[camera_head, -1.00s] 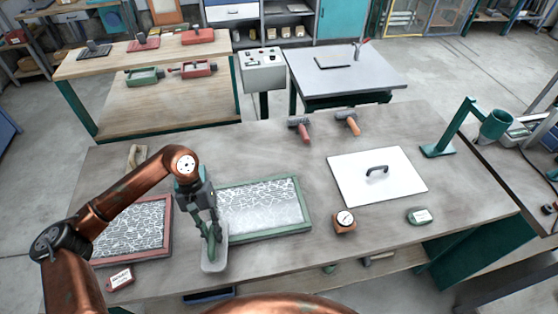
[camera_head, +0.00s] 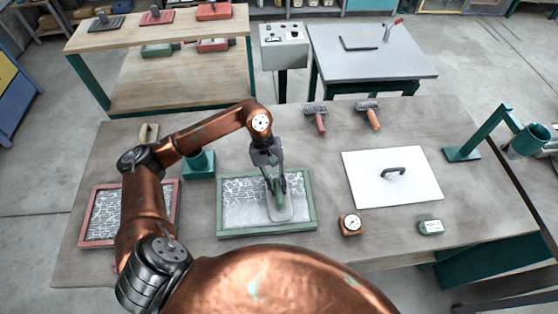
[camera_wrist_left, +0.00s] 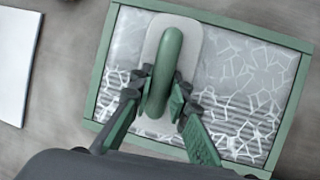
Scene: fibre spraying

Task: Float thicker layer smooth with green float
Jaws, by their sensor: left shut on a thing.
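The green float has a green handle (camera_wrist_left: 163,70) and a pale flat plate (camera_head: 282,213). My left gripper (camera_head: 275,184) is shut on the handle, its fingers on both sides in the left wrist view (camera_wrist_left: 155,100). The plate lies flat over the layer in the green-framed tray (camera_head: 311,213); whether it touches cannot be told. The layer (camera_wrist_left: 240,75) is grey with white web-like fibre lines, plainest at right and lower left in the wrist view. Its upper left looks smoother. A red-framed tray (camera_head: 87,216) holds another webbed layer. My right gripper is out of view.
A white board (camera_head: 365,180) with a dark handle, a dial gauge (camera_head: 351,224) and a small green device (camera_head: 431,227) lie to the right. Two rollers (camera_head: 320,124) lie behind. Bare table separates them.

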